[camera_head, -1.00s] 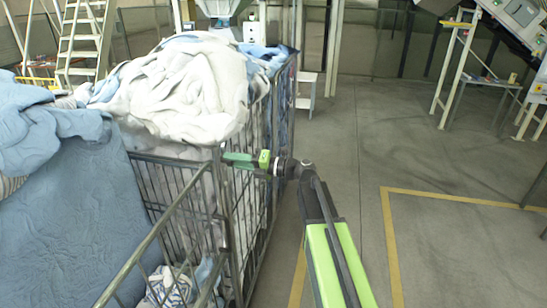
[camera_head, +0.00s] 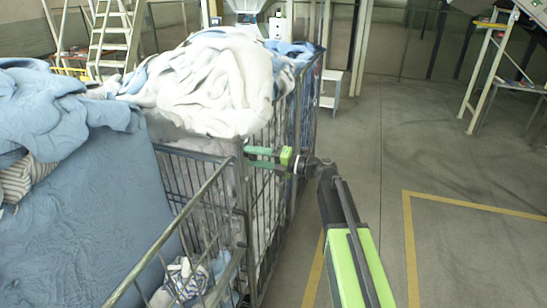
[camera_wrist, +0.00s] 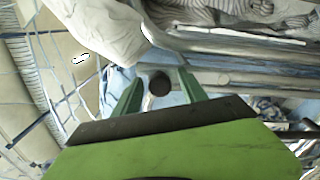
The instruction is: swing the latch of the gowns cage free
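A grey metal wire cage (camera_head: 243,215) stands left of centre in the head view. No label shows that it is the gowns cage. My gripper (camera_head: 250,152) is at the top of its corner post, its green fingers level and pointing left. In the wrist view my gripper (camera_wrist: 160,76) has its fingers spread apart. A dark round knob (camera_wrist: 160,84), perhaps the end of the latch, sits between them with gaps on both sides. I cannot make out the latch itself in the head view, where the fingers and post overlap.
White and blue cloth (camera_head: 215,80) is heaped above the cage rails. A blue quilted cloth (camera_head: 85,210) hangs at the left. A ladder (camera_head: 108,40) stands behind. The concrete floor (camera_head: 370,140) to the right is open, with yellow line markings (camera_head: 410,250).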

